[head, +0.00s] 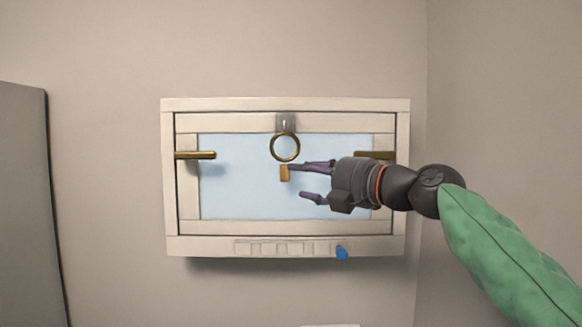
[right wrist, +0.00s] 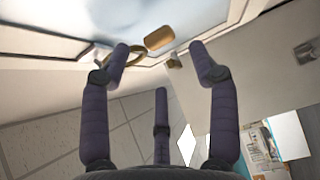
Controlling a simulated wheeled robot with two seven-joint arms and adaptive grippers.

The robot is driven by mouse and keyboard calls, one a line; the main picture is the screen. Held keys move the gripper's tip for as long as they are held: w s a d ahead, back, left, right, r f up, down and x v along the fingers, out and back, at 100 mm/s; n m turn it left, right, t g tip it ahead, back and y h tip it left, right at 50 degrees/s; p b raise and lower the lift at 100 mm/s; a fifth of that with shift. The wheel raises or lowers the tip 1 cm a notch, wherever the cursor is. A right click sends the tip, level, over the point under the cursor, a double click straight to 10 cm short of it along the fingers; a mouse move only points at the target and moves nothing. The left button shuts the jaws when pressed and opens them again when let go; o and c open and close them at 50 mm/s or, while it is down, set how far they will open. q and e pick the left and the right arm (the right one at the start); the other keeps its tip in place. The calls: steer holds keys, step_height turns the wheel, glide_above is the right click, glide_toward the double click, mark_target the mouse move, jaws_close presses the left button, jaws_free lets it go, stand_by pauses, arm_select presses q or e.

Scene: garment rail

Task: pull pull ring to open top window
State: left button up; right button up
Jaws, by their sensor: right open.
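The top window (head: 240,185) is a pale blue pane in a cream frame on the wall, and it looks closed. The brass pull ring (head: 285,147) hangs from a grey plate at the top middle of the frame. My right gripper (head: 298,182) comes in from the right, open and empty, with its upper finger just below the ring. In the right wrist view the ring (right wrist: 136,52) shows partly behind the left fingertip; whether they touch is unclear. My left gripper is out of view.
A small orange-tan tab (head: 284,174) lies by the upper fingertip. Brass bars (head: 196,155) sit at both sides of the window. A blue knob (head: 342,253) is on the lower frame. A dark-edged grey panel (head: 25,200) stands at far left.

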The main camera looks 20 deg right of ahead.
mark_target(288, 174)
steer(key=p+x, duration=0.2)
steer(key=x, duration=0.3)
steer(key=shift+w, duration=0.15)
steer(key=shift+w+a, duration=0.1)
steer(key=shift+a, duration=0.15)
steer(key=shift+w+d+f, duration=0.1)
steer(key=shift+w+d, duration=0.2)
steer(key=shift+w, duration=0.05)
steer(key=shift+s+a, duration=0.1)
steer(key=shift+a, duration=0.1)
steer(key=c, duration=0.9)
steer(key=shift+d, duration=0.15)
jaws_close()
